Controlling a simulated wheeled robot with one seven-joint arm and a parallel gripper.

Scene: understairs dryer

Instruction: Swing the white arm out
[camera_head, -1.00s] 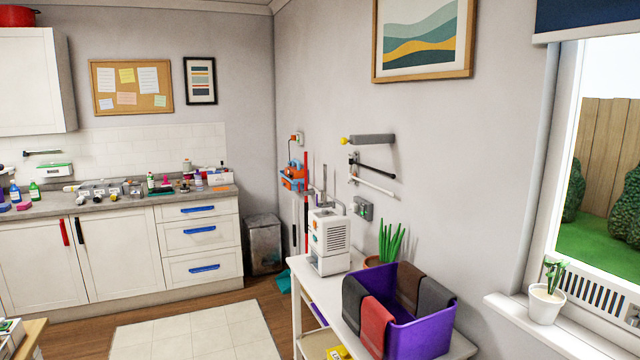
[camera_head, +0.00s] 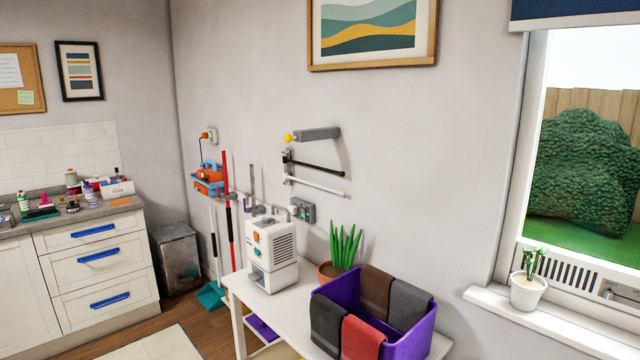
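The white arm (camera_head: 318,187) is a thin rod on the wall, below a black arm (camera_head: 318,168). Both start at a small bracket (camera_head: 287,166) on their left and run to the right, seemingly close along the wall. A thicker grey bar (camera_head: 317,134) with a yellow knob at its left end is above them. My gripper is not in view.
A white table (camera_head: 268,288) below the arms holds a white machine (camera_head: 272,252), a potted plant (camera_head: 345,247) and a purple crate (camera_head: 412,340) with towels over its rim. A grey bin (camera_head: 178,260) stands in the corner. A pale mat (camera_head: 160,345) lies on the floor.

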